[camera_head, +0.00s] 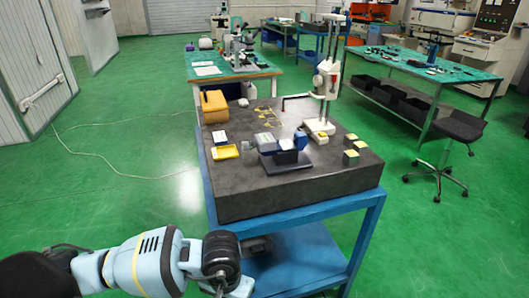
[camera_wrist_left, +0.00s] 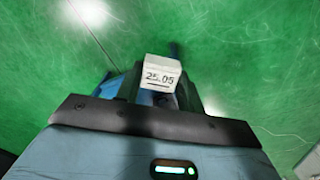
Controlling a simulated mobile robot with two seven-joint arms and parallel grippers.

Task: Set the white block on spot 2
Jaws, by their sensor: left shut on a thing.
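My left gripper (camera_wrist_left: 160,85) is shut on a white block (camera_wrist_left: 160,74) marked "25.05", seen close up with green floor behind it. In the head view my left arm comes in low at the left, and its hand is below and in front of the blue-framed table (camera_head: 300,215); the held block cannot be made out there. No spot marked 2 can be read on the dark granite top (camera_head: 240,195). My right gripper is not in view.
The granite's front strip is clear.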

